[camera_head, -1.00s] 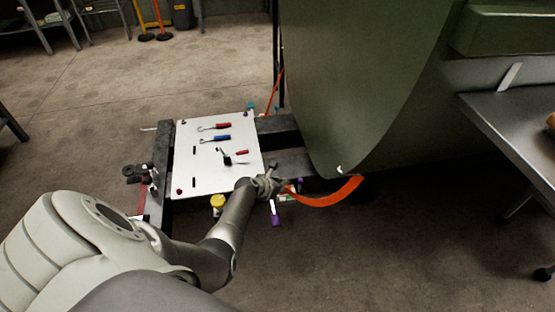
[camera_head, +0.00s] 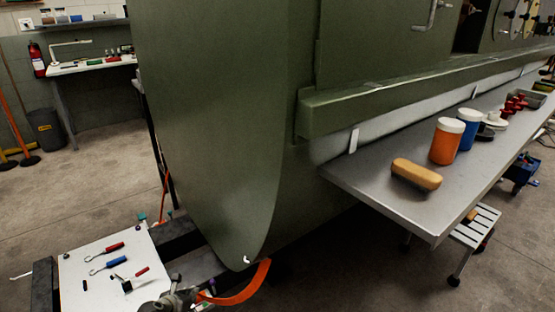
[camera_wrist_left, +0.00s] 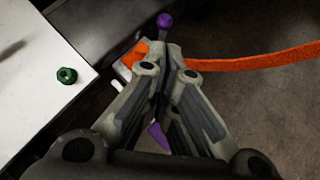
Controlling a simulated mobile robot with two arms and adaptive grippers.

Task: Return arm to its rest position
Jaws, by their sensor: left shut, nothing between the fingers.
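My left gripper (camera_head: 178,298) shows at the bottom edge of the head view, beside the right edge of a white board (camera_head: 75,290). In the left wrist view my left gripper (camera_wrist_left: 172,52) has its fingers together and nothing held between them. Purple pieces (camera_wrist_left: 164,20) show past the fingertips and behind the fingers in that view. The rest of my left arm is out of the head view. My right gripper is in neither view.
Hand tools (camera_head: 108,266) lie on the white board. An orange strap (camera_head: 243,287) curves beside the gripper. The large green fuselage panel (camera_head: 215,130) stands just behind. A metal table (camera_head: 400,205) with an orange jar (camera_head: 446,142) and a brush (camera_head: 416,174) is at right.

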